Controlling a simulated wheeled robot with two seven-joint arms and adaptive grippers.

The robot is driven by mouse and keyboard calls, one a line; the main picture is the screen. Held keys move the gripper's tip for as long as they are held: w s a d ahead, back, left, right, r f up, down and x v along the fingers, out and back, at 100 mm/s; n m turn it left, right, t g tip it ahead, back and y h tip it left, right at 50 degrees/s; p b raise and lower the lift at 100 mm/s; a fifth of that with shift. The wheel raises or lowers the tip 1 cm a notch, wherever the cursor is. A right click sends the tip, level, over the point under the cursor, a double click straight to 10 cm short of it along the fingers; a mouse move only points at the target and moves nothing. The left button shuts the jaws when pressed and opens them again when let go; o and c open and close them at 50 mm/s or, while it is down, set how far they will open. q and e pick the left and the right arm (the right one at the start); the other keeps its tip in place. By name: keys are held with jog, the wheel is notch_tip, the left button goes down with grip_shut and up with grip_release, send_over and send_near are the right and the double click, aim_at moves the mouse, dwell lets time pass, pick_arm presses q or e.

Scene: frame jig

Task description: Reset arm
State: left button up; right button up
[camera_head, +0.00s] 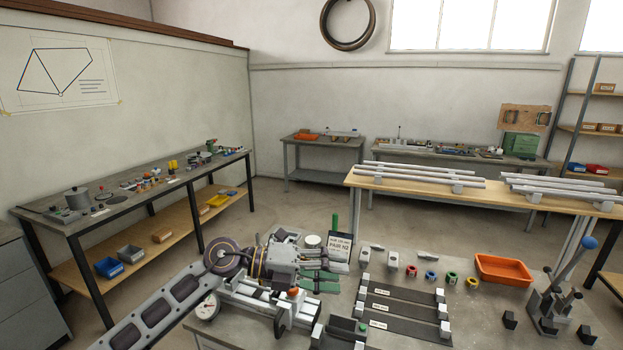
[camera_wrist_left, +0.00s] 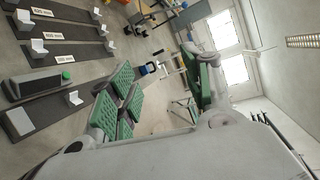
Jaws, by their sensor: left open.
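My left arm comes in from the left side of the head view. Its gripper (camera_head: 322,281) has green-padded fingers and is above the front workbench (camera_head: 460,318), left of the dark strips. In the left wrist view the green pads of the left gripper (camera_wrist_left: 166,88) stand wide apart, with nothing held between them. My right gripper is not seen in either view.
Below my left arm is a grey jig with a dial gauge (camera_head: 207,306). Dark labelled strips (camera_head: 403,317) with light end blocks lie to its right. An orange tray (camera_head: 503,270), coloured rings and a blue-knobbed lever fixture (camera_head: 555,305) are further right.

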pick_arm(q)
jog(key=w+a+r+n+t+h, duration=0.4)
jog(key=r+n+t, duration=0.4)
jog(key=n+t, duration=0.6)
jog(key=w+a+f+n+t+y, duration=0.3)
jog(key=a+f+n+t+y, duration=0.25)
jog(key=a+n+y, duration=0.45)
jog(key=s+a+f+n+g+y, duration=0.25)
jog(key=a+f+n+y, duration=0.25)
jog(key=f, duration=0.4)
jog(key=s+a+f+n+g+y, duration=0.25)
jog(key=a+f+n+y, duration=0.2)
jog(key=f, duration=0.35)
jog(key=s+a+f+n+g, duration=0.1)
jog(key=s+a+f+g, duration=0.1)
jog(key=s+f+g, duration=0.6)
jog(key=s+a+f+n+g, duration=0.15)
jog(key=s+f+g, duration=0.25)
jog(key=s+f, duration=0.95)
jog(key=f, duration=1.3)
jog(key=s+f, duration=0.3)
jog(key=f, duration=1.3)
jog(key=s+a+f+g, duration=0.1)
jog(key=s+a+f, duration=0.2)
jog(key=s+f, duration=0.6)
jog(key=s+a+f+g, duration=0.1)
jog(key=s+a+f, duration=0.2)
jog(key=s+f, duration=0.7)
jog(key=shift+s+m, duration=0.3)
jog(key=shift+s, duration=0.9)
